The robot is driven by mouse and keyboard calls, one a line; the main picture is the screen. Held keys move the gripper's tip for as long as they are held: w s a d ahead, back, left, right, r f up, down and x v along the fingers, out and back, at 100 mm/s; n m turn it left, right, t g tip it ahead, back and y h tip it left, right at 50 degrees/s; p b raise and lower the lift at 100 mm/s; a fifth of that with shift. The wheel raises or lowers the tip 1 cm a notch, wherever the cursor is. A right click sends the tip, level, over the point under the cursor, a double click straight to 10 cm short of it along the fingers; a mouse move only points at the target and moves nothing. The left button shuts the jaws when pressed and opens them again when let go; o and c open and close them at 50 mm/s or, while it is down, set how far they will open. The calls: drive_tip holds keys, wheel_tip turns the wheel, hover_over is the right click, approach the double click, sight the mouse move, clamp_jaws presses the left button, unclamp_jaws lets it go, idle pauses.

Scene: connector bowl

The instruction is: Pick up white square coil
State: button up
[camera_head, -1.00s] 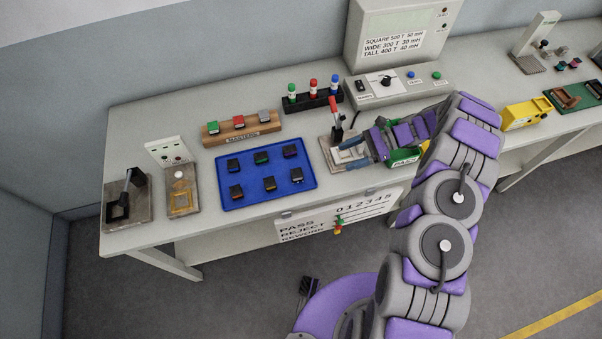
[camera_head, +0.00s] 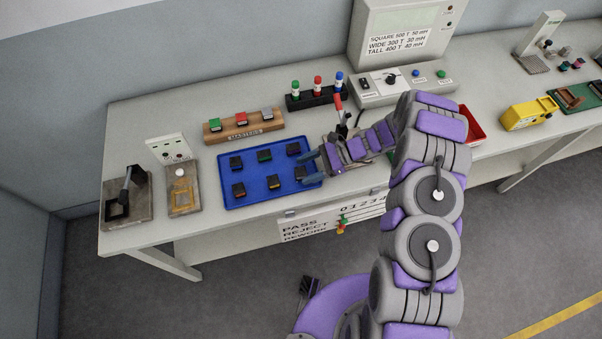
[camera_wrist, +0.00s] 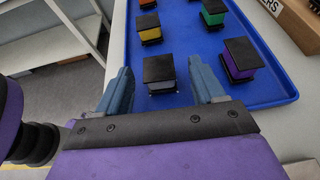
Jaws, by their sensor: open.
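The blue tray (camera_head: 226,169) holds several coils with black square tops, in two rows. The coil at the tray's front right (camera_wrist: 160,72) has a greyish-white side under its black top and looks like the white square coil. In the head view it is partly covered by my gripper (camera_head: 305,169). In the wrist view my gripper (camera_wrist: 161,70) is open, with its blue fingers apart and pointing towards that coil, which shows between the fingertips. I cannot tell whether either finger touches it.
A purple coil (camera_wrist: 241,56) stands close to the right finger. A yellow coil (camera_wrist: 151,29) and a green coil (camera_wrist: 213,13) are farther along the tray. A wooden masters block (camera_head: 243,128) stands behind the tray. A red bin (camera_head: 474,125) is right of my arm.

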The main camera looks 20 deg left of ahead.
drive_tip(key=x, duration=0.3)
drive_tip(key=shift+w+r, duration=0.1)
drive_tip(key=shift+w, duration=0.05)
drive_tip(key=shift+d, duration=0.35)
drive_tip(key=shift+d+r, duration=0.1)
drive_tip(key=shift+d, duration=0.15)
drive_tip(key=shift+c, duration=1.1)
drive_tip(key=shift+a, duration=0.45)
drive_tip(key=c, duration=0.8)
drive_tip(key=shift+d, duration=0.1)
drive_tip(key=shift+c, duration=0.2)
drive_tip(key=shift+d, duration=0.1)
